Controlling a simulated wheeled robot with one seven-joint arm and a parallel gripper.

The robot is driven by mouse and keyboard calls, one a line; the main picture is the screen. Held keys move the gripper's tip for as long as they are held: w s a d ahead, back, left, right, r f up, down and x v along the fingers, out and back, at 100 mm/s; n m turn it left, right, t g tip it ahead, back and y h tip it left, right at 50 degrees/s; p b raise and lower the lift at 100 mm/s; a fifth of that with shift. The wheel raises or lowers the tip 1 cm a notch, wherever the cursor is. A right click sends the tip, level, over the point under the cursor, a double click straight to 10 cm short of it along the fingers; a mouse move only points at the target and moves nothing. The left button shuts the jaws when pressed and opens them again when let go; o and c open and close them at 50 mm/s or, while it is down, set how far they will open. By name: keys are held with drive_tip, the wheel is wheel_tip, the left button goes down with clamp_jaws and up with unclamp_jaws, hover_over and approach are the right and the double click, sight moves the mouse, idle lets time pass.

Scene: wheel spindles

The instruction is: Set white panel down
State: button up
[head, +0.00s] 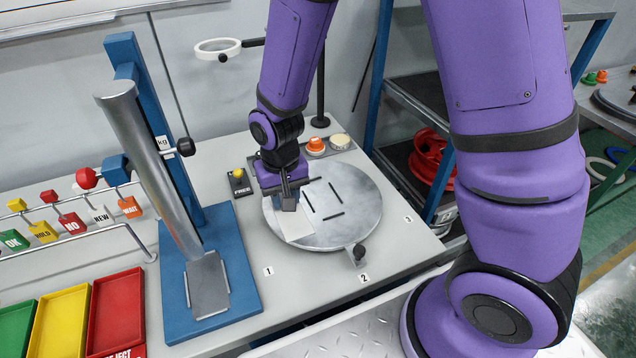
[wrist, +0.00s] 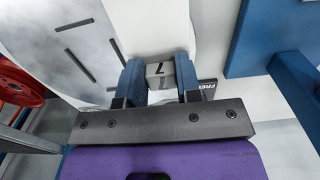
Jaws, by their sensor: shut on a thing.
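The white panel (head: 294,224) is a flat pale piece at the left part of a round grey metal disc (head: 350,215). It also shows in the wrist view (wrist: 158,25), reaching out beyond my fingers. My gripper (head: 288,200) points down over the disc's left side. In the wrist view my gripper (wrist: 161,75) has its two blue fingers shut on a grey block marked 7 at the panel's near end. The panel overlaps the disc's edge in the head view. I cannot tell whether its underside touches the disc.
A blue stand with a grey cylinder (head: 150,160) is left of the disc. Coloured trays (head: 117,310) are at front left. The bench front near labels 1 and 2 is clear.

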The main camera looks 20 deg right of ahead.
hover_over(316, 188)
drive_tip(key=shift+w+d+f, duration=0.1)
drive_tip(key=shift+d+f, duration=0.05)
drive_tip(key=shift+f, duration=2.15)
drive_tip(key=shift+f, duration=0.2)
drive_tip(key=o, duration=1)
drive_tip(key=shift+c, duration=0.2)
drive_tip(key=shift+r, duration=0.1)
wheel_tip(316, 188, up, 12)
drive_tip(key=s+d+r+t, duration=0.1)
drive_tip(key=s+d+r, duration=0.1)
drive_tip(key=s+r, duration=0.45)
drive_tip(key=s+d+r+t, duration=0.2)
drive_tip(key=s+r, duration=0.1)
drive_tip(key=r, duration=0.7)
drive_tip(key=s+d+r+t, duration=0.1)
drive_tip(key=s+r, duration=0.2)
drive_tip(key=s, duration=0.4)
drive_tip(key=s+d+r+t, duration=0.1)
drive_tip(key=s+r, duration=0.2)
drive_tip(key=s, duration=0.3)
drive_tip(key=shift+s+d+r, duration=0.35)
drive_tip(key=shift+r, duration=0.05)
